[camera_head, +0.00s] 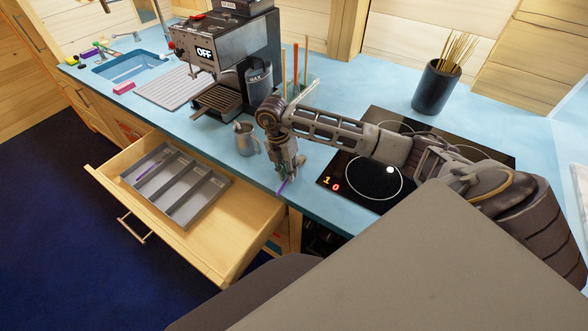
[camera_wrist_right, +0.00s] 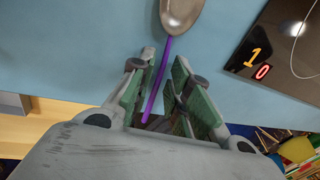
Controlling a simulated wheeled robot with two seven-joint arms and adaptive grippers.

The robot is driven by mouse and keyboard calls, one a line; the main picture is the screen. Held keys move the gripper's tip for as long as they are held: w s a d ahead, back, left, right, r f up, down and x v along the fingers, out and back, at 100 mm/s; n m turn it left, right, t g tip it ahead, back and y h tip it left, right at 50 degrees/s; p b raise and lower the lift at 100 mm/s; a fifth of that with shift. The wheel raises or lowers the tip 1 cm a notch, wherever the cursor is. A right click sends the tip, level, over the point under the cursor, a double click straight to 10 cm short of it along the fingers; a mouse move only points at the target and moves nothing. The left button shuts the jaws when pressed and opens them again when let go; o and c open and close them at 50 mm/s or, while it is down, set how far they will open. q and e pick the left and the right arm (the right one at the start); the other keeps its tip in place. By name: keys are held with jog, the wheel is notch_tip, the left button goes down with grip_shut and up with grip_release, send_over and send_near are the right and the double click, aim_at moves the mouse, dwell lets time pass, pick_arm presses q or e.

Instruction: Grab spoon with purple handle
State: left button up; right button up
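The spoon with the purple handle (camera_wrist_right: 157,82) lies on the blue counter in the right wrist view. Its metal bowl (camera_wrist_right: 181,14) is at the top, and the handle runs down between the two fingers. My right gripper (camera_wrist_right: 163,64) is open around the handle, with a gap visible on both sides. In the head view my right gripper (camera_head: 289,173) points down at the counter's front edge. A bit of the purple handle (camera_head: 282,187) shows below it, and the bowl is hidden there. My left gripper is not in view.
An open drawer (camera_head: 222,228) with a grey divided tray (camera_head: 158,204) holds a purple item (camera_head: 150,172). A metal jug (camera_head: 245,139) stands left of my gripper, near the coffee machine (camera_head: 230,48). A black cooktop (camera_head: 355,184) lies to the right.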

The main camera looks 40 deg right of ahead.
dwell(0.4)
grip_shut()
jog(key=shift+r, duration=0.1)
notch_tip(320, 180, up, 10)
dwell(0.8)
